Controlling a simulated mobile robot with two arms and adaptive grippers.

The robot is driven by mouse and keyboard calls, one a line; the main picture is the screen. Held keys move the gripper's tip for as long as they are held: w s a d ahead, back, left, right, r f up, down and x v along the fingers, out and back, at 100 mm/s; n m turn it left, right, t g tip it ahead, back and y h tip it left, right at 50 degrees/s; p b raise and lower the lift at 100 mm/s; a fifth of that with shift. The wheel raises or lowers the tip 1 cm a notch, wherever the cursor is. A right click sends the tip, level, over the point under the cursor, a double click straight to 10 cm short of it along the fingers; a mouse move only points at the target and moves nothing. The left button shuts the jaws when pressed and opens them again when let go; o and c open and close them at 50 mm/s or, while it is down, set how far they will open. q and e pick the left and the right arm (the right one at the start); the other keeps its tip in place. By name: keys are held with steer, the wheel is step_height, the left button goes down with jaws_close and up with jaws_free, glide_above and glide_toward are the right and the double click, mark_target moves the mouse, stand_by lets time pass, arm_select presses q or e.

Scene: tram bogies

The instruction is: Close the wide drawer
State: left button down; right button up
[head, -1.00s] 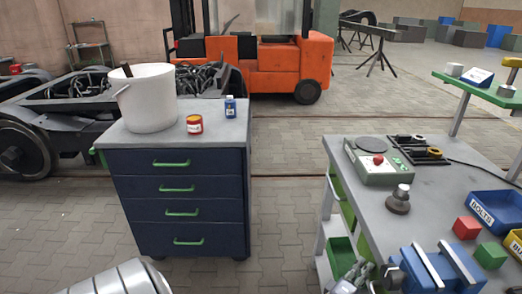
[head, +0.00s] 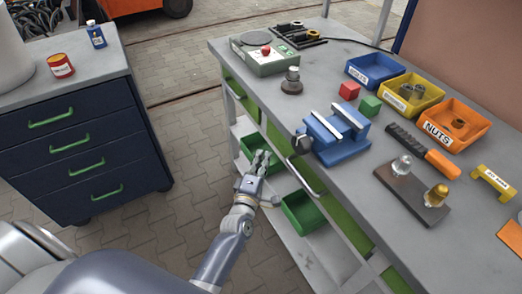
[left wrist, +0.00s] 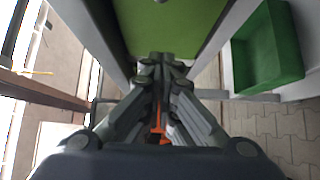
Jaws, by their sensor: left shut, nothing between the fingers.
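The workbench (head: 320,75) stands at the right of the head view. Green panels (head: 352,228) show along its front below the top, with a grey curved bar handle (head: 306,176) standing out there. I cannot tell for sure how far any wide drawer there is open. My left gripper (head: 261,158) is shut and empty, beside the bench front, left of the handle. In the left wrist view its closed fingertips (left wrist: 163,60) point towards a green surface (left wrist: 170,25); contact cannot be judged. My right gripper is not in view.
Green bins (head: 302,212) sit on the bench's lower shelf. The benchtop holds a blue vise (head: 335,134), labelled bins (head: 455,125) and tools. A dark blue cabinet (head: 75,145) with closed green-handled drawers stands left. Paved floor between is clear.

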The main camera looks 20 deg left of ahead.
arm_select(q)
steer(key=shift+s+d, duration=0.75)
steer(key=shift+s, duration=2.95)
steer(key=s+d+f+m+g+h, duration=0.15)
steer(key=s+f+m, duration=0.25)
steer(key=f, duration=0.5)
steer(key=s+d+f+m+g+h, duration=0.1)
steer(key=s+d+f+m+g, duration=0.2)
steer(key=f, duration=0.7)
steer(key=s+d+f+m+g+h, duration=0.1)
steer(key=s+f+m+g, duration=0.3)
steer(key=f, duration=0.5)
steer(key=s+a+f+m+g, duration=0.2)
steer(key=s+f, duration=0.4)
steer(key=s, duration=0.4)
steer(key=s+a+f+m+g+y, duration=0.1)
steer(key=s+a+f+m+g, duration=0.2)
steer(key=s, duration=0.7)
steer(key=s+a+f+m+g, duration=0.3)
steer(key=s+f+m, duration=0.3)
steer(key=s+f, duration=0.3)
steer(key=shift+s, duration=0.9)
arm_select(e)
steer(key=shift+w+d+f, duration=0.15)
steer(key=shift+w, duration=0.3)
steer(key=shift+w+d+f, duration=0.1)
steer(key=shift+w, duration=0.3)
